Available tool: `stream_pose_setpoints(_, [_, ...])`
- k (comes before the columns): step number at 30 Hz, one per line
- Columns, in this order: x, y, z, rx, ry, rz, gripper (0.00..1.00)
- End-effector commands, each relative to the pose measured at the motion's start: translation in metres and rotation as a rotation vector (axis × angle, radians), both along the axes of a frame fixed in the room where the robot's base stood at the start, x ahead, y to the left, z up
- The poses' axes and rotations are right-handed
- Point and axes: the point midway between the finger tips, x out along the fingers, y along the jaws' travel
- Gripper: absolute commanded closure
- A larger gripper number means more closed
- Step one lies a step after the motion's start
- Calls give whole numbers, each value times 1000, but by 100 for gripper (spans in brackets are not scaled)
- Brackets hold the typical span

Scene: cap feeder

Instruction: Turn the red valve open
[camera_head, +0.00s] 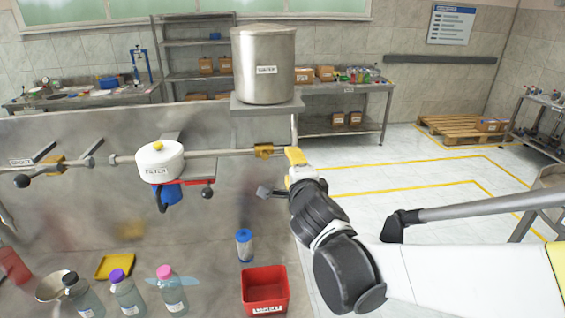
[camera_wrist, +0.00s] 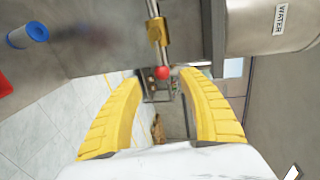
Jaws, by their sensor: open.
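A brass valve body (camera_wrist: 156,30) sits on a steel pipe in the wrist view, with a red ball knob (camera_wrist: 162,73) below it in the picture. My gripper (camera_wrist: 160,77) has its two yellow fingers apart and empty, one on each side of the knob. I cannot tell whether the knob lies between the fingertips or beyond them. In the head view the brass valve body (camera_head: 264,151) is on the pipe right of the white filter housing (camera_head: 159,161). My gripper (camera_head: 296,158) is just right of it, and the red knob is hidden there.
A steel WATER tank (camera_head: 264,65) stands on a bracket above the valve. A blue-topped cylinder (camera_head: 244,246), a red bin (camera_head: 265,291) and several bottles (camera_head: 127,295) stand on the bench below.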

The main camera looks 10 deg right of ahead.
Motion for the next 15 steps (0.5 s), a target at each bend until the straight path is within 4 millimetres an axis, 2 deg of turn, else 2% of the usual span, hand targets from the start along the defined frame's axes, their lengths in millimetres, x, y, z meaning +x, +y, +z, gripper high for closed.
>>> stream_pose_setpoints(3, [-18, 1, 3, 0, 0, 1, 52])
stream_pose_setpoints(6, [-26, 1, 5, 0, 0, 1, 52])
stream_pose_setpoints(15, [-31, 1, 6, 0, 0, 0, 52])
